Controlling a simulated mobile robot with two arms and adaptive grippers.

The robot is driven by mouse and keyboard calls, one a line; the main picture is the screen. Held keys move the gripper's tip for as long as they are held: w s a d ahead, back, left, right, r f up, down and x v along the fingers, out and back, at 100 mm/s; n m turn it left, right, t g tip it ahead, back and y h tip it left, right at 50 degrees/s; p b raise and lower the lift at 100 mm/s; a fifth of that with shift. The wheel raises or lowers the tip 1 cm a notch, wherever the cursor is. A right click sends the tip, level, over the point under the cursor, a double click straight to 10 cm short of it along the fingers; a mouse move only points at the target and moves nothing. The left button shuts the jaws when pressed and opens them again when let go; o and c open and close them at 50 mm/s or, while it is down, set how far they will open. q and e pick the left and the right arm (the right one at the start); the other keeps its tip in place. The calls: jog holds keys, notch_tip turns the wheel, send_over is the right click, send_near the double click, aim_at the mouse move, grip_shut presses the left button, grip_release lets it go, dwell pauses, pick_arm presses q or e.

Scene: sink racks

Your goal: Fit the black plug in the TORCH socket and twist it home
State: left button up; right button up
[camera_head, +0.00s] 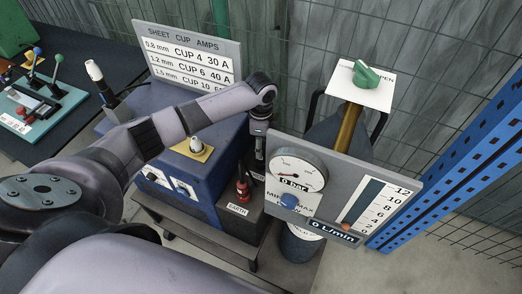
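My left arm reaches in from the left, over the blue welding machine (215,160). My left gripper (259,148) points down at the machine's front right corner, beside the gauge panel. It is small and dark, so I cannot tell whether its fingers are open or shut, or whether they hold anything. I cannot make out the black plug or the TORCH socket; the area below the gripper is dark and partly covered by the gauge panel. A red plug (242,191) stands at the socket labelled EARTH (237,209). My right gripper is not in view.
The gauge panel (345,190), reading 0 bar and 0 L/min, stands close right of the gripper. Behind it is a gas cylinder valve with a green knob (366,75). A SHEET CUP AMPS sign (188,52) and a white-tipped torch (95,72) are at the back left.

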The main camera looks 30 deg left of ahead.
pick_arm(q)
notch_tip(320, 180, up, 7)
jog(key=shift+r, duration=0.1)
dwell(0.6)
